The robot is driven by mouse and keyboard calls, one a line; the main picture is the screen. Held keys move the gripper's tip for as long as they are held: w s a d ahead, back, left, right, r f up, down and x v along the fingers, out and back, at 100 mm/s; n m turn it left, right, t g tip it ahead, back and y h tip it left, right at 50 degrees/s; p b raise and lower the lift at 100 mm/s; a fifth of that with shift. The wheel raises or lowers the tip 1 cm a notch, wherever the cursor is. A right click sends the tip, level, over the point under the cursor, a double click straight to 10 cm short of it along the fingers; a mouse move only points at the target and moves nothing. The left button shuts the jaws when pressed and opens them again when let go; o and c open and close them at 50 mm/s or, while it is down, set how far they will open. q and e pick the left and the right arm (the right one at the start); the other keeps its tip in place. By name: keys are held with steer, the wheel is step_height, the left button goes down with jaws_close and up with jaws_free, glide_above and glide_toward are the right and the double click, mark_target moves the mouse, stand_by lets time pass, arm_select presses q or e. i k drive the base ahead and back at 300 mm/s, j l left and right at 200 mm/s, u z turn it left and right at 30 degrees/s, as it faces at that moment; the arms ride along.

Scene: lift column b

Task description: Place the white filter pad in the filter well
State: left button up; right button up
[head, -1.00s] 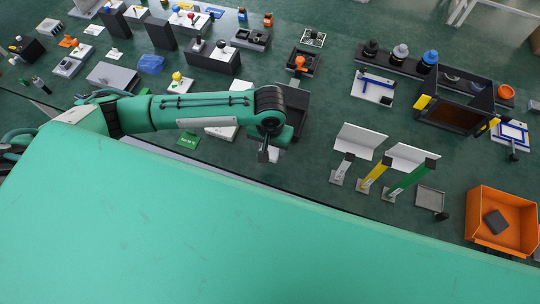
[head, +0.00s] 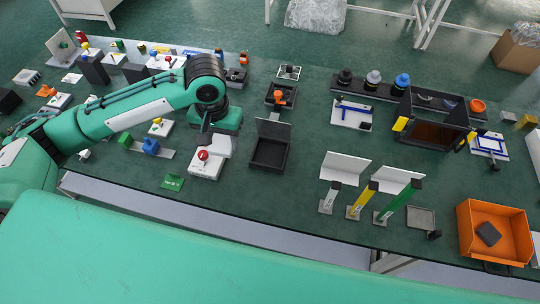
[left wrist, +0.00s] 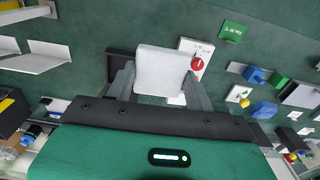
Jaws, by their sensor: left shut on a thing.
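The white filter pad (left wrist: 162,70) is a square light slab between the two fingers of my left gripper (left wrist: 160,84) in the left wrist view. The gripper is shut on it, above the table. In the head view my left gripper (head: 204,137) hangs beside a white device with a red knob (head: 204,168); I cannot clearly tell the pad apart from the white surfaces there. A dark open box with a raised lid (head: 268,153) stands to its right. I cannot tell for sure which fixture is the filter well. My right gripper is not in view.
A green card (head: 172,182) lies near the front edge. A blue part (head: 150,146) stands left of the gripper. White angled panels (head: 344,168), a grey tray (head: 421,217) and an orange bin (head: 494,232) are at right.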

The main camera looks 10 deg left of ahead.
mark_target(270, 155)
steer(key=j+z, duration=0.1)
steer(key=z, duration=0.3)
steer(key=j+z, duration=0.1)
steer(key=z, duration=0.3)
steer(key=j+z, duration=0.1)
steer(key=z, duration=0.3)
steer(key=k+j+z, duration=0.2)
steer(key=j, duration=0.25)
steer(key=k+j+z, duration=0.2)
steer(key=j, duration=0.3)
steer(key=k+j+z, duration=0.2)
steer(key=j, duration=0.2)
steer(key=k+j+z, duration=0.25)
steer(key=j, duration=0.15)
steer(key=i, duration=0.05)
